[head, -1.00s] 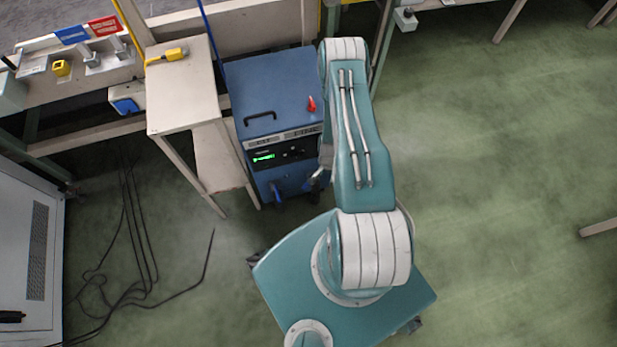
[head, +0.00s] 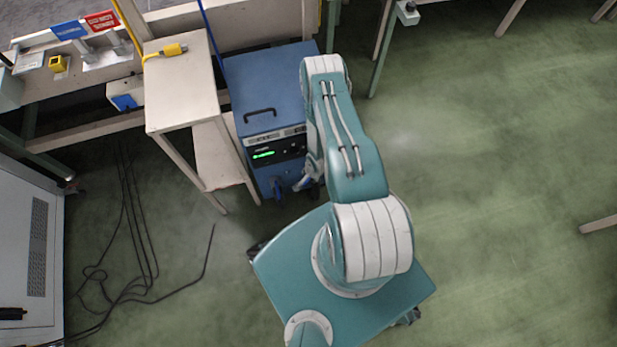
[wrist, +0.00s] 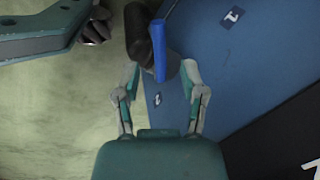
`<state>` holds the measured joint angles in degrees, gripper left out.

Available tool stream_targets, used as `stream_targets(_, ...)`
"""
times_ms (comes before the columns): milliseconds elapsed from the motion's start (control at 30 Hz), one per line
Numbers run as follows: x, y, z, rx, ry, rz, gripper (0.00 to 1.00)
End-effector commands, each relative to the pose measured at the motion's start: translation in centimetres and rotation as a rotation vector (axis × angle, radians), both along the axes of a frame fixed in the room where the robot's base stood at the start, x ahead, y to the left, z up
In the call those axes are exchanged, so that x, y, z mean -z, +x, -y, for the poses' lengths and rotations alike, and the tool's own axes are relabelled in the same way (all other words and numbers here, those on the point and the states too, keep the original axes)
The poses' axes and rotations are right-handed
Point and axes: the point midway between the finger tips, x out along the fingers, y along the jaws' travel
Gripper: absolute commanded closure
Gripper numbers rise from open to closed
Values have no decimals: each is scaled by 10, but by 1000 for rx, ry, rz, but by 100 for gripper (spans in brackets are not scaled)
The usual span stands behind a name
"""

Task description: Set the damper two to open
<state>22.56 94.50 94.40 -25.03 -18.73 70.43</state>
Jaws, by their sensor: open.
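The blue cabinet (head: 270,85) stands beside the small table, and its side also fills the right of the wrist view (wrist: 225,70). Two blue levers are low on its front in the head view: a left one (head: 277,186) and a right one (head: 302,182) by my gripper. In the wrist view a blue lever (wrist: 160,50) stands between the fingertips of my gripper (wrist: 160,72), beside a dark rounded part. My gripper is open around it; contact is unclear. I cannot read which lever is damper two.
A pale small table (head: 180,85) with a yellow device (head: 172,50) stands left of the cabinet. Black cables (head: 130,250) lie on the floor at left. A grey cabinet (head: 30,260) is at far left. The green floor at right is mostly clear.

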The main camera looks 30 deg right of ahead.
Motion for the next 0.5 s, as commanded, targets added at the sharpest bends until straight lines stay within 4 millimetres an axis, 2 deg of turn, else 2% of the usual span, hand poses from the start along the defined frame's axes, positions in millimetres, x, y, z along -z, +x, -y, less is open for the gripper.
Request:
stream_targets(100,17,3,-1,-1,0,0,46)
stream_targets(200,25,4,-2,0,0,-1,46)
stream_targets(500,31,5,-2,0,0,-1,46)
